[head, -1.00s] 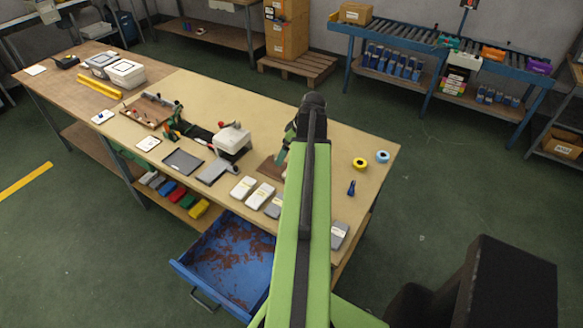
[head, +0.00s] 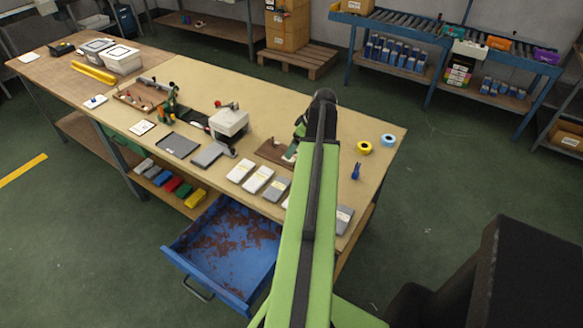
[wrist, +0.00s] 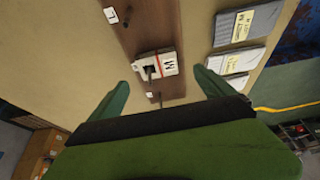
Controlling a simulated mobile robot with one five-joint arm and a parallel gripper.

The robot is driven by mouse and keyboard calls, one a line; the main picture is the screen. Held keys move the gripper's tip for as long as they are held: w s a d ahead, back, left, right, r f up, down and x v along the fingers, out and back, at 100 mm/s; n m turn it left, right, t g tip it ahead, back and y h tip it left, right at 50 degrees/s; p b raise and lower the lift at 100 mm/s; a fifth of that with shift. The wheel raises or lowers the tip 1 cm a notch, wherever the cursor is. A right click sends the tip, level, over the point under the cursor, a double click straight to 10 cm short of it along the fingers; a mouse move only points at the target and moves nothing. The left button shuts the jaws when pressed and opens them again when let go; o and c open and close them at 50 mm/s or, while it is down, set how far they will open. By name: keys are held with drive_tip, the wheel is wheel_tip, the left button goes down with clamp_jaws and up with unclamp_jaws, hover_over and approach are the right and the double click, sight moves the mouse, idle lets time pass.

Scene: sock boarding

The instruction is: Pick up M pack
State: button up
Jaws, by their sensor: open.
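The M pack (wrist: 170,64) is a small white pack with a dark M on its label. In the wrist view it sits on a brown board (wrist: 150,20) around or against a thin dark post; I cannot tell which. My gripper (wrist: 161,78) is open, its two green fingers spread on either side of the pack and apart from it. In the head view the brown board (head: 270,149) lies on the bench, and my arm hides most of the gripper and part of the board.
Several grey and white packs (wrist: 240,60) lie beside the board. A white tag marked L (wrist: 111,15) is on the board. A blue drawer (head: 205,290) stands open at the bench front. Yellow tape (head: 364,148) and a blue tape roll (head: 388,140) lie on the bench to the right.

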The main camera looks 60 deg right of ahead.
sight(294, 155)
drive_tip(key=shift+w+f, duration=0.15)
drive_tip(key=shift+f, duration=0.2)
drive_tip(key=b+x, duration=0.5)
drive_tip(key=shift+d+f, duration=0.2)
drive_tip(key=shift+f, duration=0.1)
drive_tip(key=shift+r, duration=0.2)
drive_tip(key=c, duration=1.4)
drive_tip(key=shift+c, duration=0.2)
drive_tip(key=shift+r+p, duration=0.1)
drive_tip(key=shift+p, duration=0.2)
wheel_tip(294, 155, up, 10)
drive_tip(key=p, duration=0.9)
drive_tip(key=shift+p, duration=0.4)
